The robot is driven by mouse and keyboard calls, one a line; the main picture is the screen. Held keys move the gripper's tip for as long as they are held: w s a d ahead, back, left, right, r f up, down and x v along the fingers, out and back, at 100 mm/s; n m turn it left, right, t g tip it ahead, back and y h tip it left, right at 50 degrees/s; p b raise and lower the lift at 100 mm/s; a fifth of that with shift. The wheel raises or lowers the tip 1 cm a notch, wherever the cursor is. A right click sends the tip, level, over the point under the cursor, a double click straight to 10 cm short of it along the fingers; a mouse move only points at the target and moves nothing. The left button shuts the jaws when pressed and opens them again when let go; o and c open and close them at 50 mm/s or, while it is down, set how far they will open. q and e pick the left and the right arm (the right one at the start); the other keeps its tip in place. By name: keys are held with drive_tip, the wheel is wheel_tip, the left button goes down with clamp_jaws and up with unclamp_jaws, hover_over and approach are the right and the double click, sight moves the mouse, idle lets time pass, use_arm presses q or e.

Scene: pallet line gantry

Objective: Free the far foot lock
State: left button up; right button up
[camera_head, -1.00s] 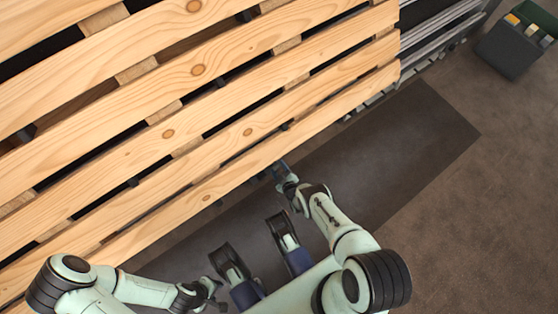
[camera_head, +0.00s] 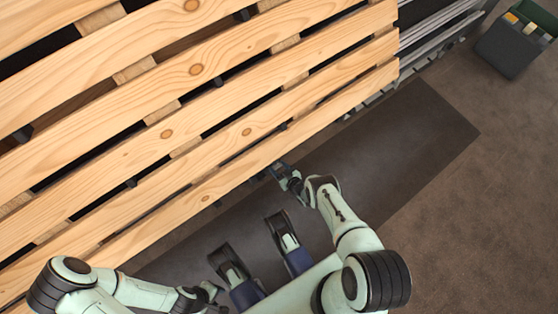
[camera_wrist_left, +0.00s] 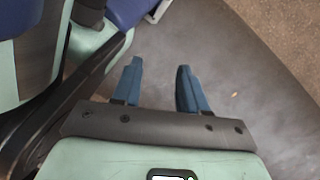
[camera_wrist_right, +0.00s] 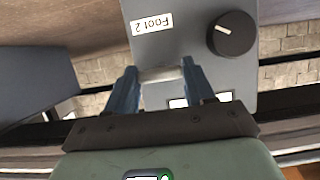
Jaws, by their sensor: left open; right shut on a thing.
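In the head view my right gripper (camera_head: 277,170) is at the pallet's near edge, and the box cannot be made out there. My left gripper (camera_wrist_left: 159,70) is open and empty above the dark floor, low in the head view (camera_head: 212,291).
A large slatted wooden pallet (camera_head: 200,70) fills the upper left of the head view. Metal rails (camera_head: 440,35) stand beyond it. A dark mat (camera_head: 400,140) lies on the brown floor, which is clear at right. A dark bin (camera_head: 510,48) stands top right.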

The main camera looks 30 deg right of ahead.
drive_tip(key=shift+w, duration=0.1)
drive_tip(key=o, duration=1)
drive_tip(key=shift+o, duration=0.2)
use_arm(q)
drive_tip(key=w+d+r+t+p, duration=0.1)
drive_tip(key=w+r+t+p, duration=0.3)
drive_tip(key=w, duration=0.8)
wheel_tip(320, 180, up, 5)
drive_tip(key=shift+w+d+f+m+p, duration=0.15)
drive_tip(key=shift+d+m+p, duration=0.25)
drive_tip(key=shift+p, duration=0.75)
use_arm(e)
drive_tip(key=v, duration=1.3)
drive_tip(key=shift+r, duration=0.2)
use_arm(q)
drive_tip(key=shift+a, duration=0.1)
